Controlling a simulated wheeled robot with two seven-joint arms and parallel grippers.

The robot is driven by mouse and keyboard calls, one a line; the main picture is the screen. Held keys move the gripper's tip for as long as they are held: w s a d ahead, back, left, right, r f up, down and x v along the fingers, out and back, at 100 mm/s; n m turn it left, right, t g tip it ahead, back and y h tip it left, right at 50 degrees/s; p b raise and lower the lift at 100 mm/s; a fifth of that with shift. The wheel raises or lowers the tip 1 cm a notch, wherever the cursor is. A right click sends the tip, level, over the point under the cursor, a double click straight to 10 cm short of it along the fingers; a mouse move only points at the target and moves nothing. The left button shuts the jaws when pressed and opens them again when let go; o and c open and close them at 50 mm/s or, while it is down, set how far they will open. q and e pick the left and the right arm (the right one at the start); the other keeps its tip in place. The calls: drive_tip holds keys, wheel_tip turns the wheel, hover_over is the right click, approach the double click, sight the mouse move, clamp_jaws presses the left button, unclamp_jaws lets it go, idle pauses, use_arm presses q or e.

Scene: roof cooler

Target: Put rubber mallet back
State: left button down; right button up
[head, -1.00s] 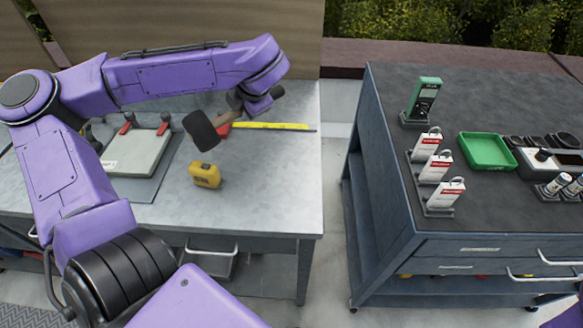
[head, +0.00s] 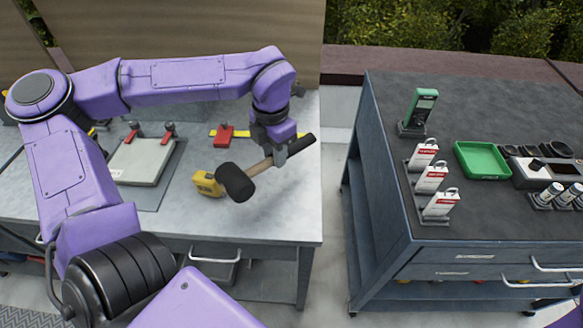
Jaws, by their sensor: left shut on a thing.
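The rubber mallet has a black head (head: 235,182) and a wooden handle with a dark grip end. My left gripper (head: 282,155) is shut on the mallet's handle. It holds the mallet over the right part of the grey workbench (head: 290,215), with the head toward the lower left and the grip end toward the upper right. The mallet looks raised above the bench top, but the exact gap is hard to tell. My right gripper is not in view.
A yellow tape measure (head: 207,184) stands just left of the mallet head. A red-and-yellow tool (head: 224,135) and a clamped plate (head: 142,160) lie behind. A gap separates the bench from a dark cart (head: 480,215) with a green tray (head: 483,160) and red-white tags (head: 432,178).

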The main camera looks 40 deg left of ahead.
use_arm(q)
drive_tip(key=w+f, duration=0.1)
drive_tip(key=w+d+f, duration=0.1)
drive_tip(key=f, duration=0.1)
drive_tip(key=w+f, duration=0.1)
drive_tip(key=f, duration=0.1)
drive_tip(key=shift+w+d+f, duration=0.2)
drive_tip(key=shift+w+d, duration=0.1)
drive_tip(key=shift+d, duration=0.1)
wheel_tip(320, 180, down, 3)
drive_tip(key=shift+r+p, duration=0.1)
drive_tip(key=shift+p, duration=0.45)
drive_tip(key=c, duration=0.9)
unclamp_jaws()
wheel_tip(320, 180, up, 12)
drive_tip(key=shift+s+r+b, duration=0.1)
drive_tip(key=shift+s+b, duration=0.05)
drive_tip(key=shift+b, duration=0.5)
